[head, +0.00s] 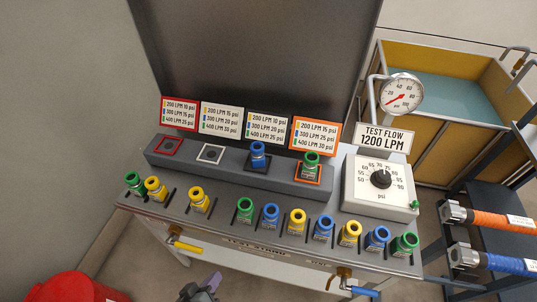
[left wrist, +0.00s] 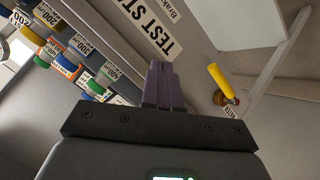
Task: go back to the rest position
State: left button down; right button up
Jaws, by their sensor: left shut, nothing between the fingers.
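My left gripper (head: 208,284) shows at the bottom edge of the head view, in front of the test stand's front edge and apart from it. In the left wrist view its purple fingers (left wrist: 162,82) are together with nothing between them. The test stand (head: 225,232) carries a row of green, yellow and blue nozzles. On its raised block, a blue nozzle (head: 258,155) stands in the black-framed spot and a green nozzle (head: 310,165) in the orange-framed spot. The red-framed spot (head: 168,146) and white-framed spot (head: 210,154) are empty. My right gripper is not seen.
A yellow-handled valve (head: 186,245) and a blue-handled valve (head: 358,290) stick out from the stand's front. A gauge (head: 401,94) and dial box (head: 380,185) stand at right. Hoses with orange (head: 490,218) and blue (head: 500,262) sleeves lie far right. A red container (head: 65,288) is bottom left.

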pick_arm(q)
jog(key=s+a+r+m+g+y, duration=0.2)
jog(key=s+a+m+g+y, duration=0.2)
jog(key=s+a+m+g, duration=0.4)
notch_tip(320, 180, up, 37)
jog(key=s+d+n+t+p, duration=0.1)
jog(key=p, duration=3.7)
jog(key=shift+d+n+t, duration=0.2)
jog(key=shift+n+t, duration=0.1)
jog(key=shift+n, duration=0.1)
